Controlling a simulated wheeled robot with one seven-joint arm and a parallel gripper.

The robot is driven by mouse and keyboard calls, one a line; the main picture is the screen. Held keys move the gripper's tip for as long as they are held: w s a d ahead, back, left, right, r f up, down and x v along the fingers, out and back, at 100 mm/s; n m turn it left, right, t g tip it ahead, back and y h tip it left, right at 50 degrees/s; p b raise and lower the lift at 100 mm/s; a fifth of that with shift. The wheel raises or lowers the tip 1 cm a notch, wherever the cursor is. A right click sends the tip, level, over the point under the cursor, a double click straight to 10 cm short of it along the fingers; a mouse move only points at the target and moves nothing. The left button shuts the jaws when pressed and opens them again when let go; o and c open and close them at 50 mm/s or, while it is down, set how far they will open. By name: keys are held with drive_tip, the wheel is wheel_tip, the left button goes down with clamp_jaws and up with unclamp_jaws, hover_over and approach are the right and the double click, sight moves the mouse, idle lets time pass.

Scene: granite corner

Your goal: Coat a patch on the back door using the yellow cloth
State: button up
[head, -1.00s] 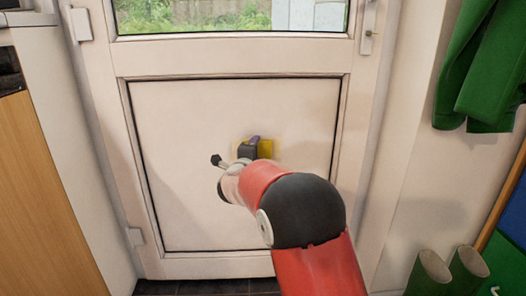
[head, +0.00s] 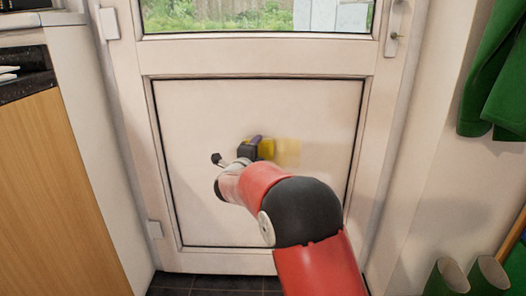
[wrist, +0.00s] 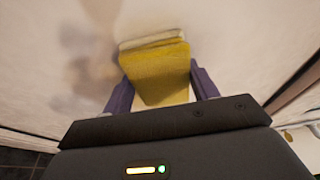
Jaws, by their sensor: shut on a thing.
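The back door (head: 210,110) is white with a recessed lower panel and a window above. My gripper (head: 259,147) is in front of that panel. In the wrist view my gripper (wrist: 158,88) is shut on the yellow cloth (wrist: 157,72), with a purple finger on each side. The cloth's far edge meets or nearly meets the panel; I cannot tell if it touches. In the head view the cloth (head: 267,149) shows at the gripper's right side. A faint yellowish patch (head: 288,153) shows on the panel just right of the cloth.
A wooden cabinet (head: 60,190) with a dark top stands at the left. Green coats (head: 496,90) hang on the right wall above green boots (head: 447,277). The door handle (head: 395,35) is at the upper right. Dark floor tiles (head: 215,284) lie below the door.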

sight(302, 138)
drive_tip(key=shift+w+a+r+p, duration=0.1)
drive_tip(key=shift+a+r+p, duration=0.45)
drive_tip(key=shift+a, duration=0.45)
drive_tip(key=shift+s+a+r+p, duration=0.1)
drive_tip(key=shift+a+r+p, duration=0.35)
drive_tip(key=shift+a, duration=0.55)
drive_tip(key=shift+w+a+r+p, duration=0.1)
drive_tip(key=shift+a+r+p, duration=0.45)
drive_tip(key=shift+a, duration=0.45)
drive_tip(key=shift+d+f+b, duration=0.15)
drive_tip(key=shift+d+b, duration=0.75)
drive_tip(key=shift+d, duration=0.1)
drive_tip(key=shift+d+b, duration=0.45)
drive_tip(key=shift+d, duration=0.55)
drive_tip(key=shift+d+b, duration=0.6)
drive_tip(key=shift+d, duration=0.2)
drive_tip(key=shift+d+b, duration=1.45)
drive_tip(key=shift+d, duration=1.35)
drive_tip(key=shift+s+d, duration=0.15)
drive_tip(key=shift+d, duration=1.85)
drive_tip(key=shift+s+d, duration=0.15)
drive_tip(key=shift+d, duration=1.8)
